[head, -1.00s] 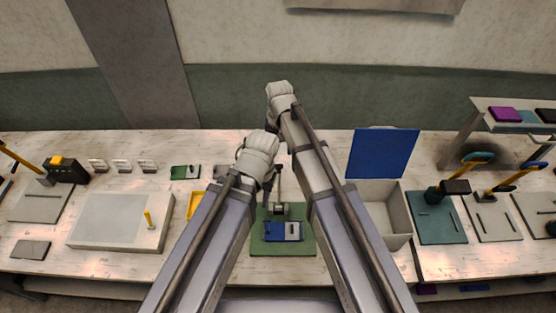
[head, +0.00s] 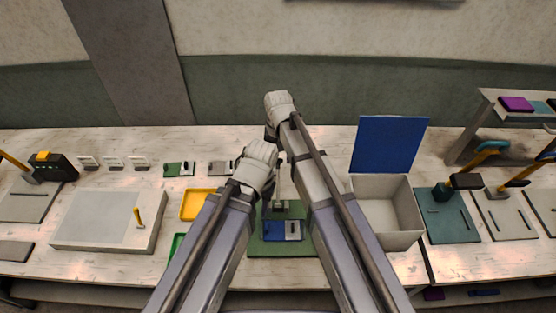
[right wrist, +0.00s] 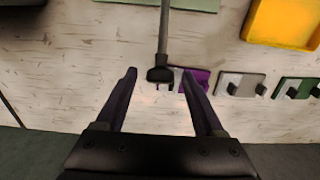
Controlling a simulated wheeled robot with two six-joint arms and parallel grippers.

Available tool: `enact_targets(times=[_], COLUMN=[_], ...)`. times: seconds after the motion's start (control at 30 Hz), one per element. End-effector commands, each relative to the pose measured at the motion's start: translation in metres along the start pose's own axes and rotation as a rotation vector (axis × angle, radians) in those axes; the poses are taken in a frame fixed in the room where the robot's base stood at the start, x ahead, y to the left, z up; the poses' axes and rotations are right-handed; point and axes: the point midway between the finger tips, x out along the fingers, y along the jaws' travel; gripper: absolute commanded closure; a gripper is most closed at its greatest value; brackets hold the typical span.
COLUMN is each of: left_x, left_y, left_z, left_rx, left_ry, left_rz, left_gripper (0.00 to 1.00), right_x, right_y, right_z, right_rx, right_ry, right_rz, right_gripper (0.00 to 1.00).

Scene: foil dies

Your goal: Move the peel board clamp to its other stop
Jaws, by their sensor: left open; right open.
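The peel board appears to be the green board (head: 262,247) in the middle of the table, with a blue and grey piece on it. A grey rod with a dark block at its base, seemingly the clamp (head: 280,187), stands out from its far side. In the right wrist view the clamp's rod (right wrist: 164,35) ends in a black grip. My right gripper (right wrist: 159,72) is open, its fingers on either side of that grip in the picture; contact cannot be told. My left gripper (head: 267,192) is left of the rod in the head view, its fingers mostly hidden.
A purple and white piece (right wrist: 192,78) lies beyond the black grip, near grey (right wrist: 240,84) and green ones. A yellow tray (head: 186,207) is left of the board. An open box (head: 411,221) with a raised blue lid stands to the right.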

Motion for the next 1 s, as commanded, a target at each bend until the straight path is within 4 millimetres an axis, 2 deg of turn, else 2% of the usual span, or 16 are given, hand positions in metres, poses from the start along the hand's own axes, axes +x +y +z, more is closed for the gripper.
enact_targets(times=[0.13,0.77,1.0], left_x=[-0.0009,-0.0008,-0.0008], left_y=[-0.0001,-0.0001,-0.0001], left_z=[0.0000,0.0000,0.0000], left_rx=[0.000,0.000,0.000], left_ry=[0.000,0.000,0.000], left_rz=[0.000,0.000,0.000], left_gripper=[0.59,0.59,0.59], right_x=[-0.0009,-0.0008,-0.0008], right_y=[0.0000,0.0000,0.0000], right_z=[0.0000,0.0001,0.0001], right_rx=[0.000,0.000,0.000], right_ry=[0.000,0.000,0.000], right_rz=[0.000,0.000,0.000], right_gripper=[0.29,1.00,1.00])
